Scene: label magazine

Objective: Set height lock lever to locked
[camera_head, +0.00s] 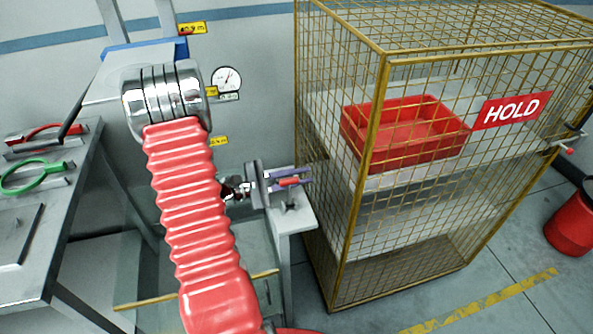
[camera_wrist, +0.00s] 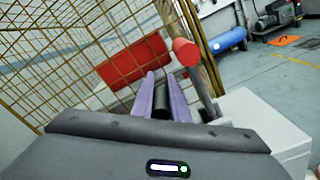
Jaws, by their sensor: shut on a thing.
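The height lock lever shows a red grip (camera_head: 290,182) at my gripper's fingers, above the end of a pale stand. My gripper (camera_head: 308,176) has purple fingers and points right, toward the cage. In the wrist view the fingers (camera_wrist: 163,78) are close together with a dark rod-like part (camera_wrist: 161,104) between them.
A yellow mesh cage (camera_head: 372,130) with a HOLD sign (camera_head: 511,109) stands close to the right of my gripper, with a red bin (camera_head: 405,155) inside. The pale stand (camera_head: 291,218) is below my gripper. A bench with tools (camera_head: 85,200) is at left.

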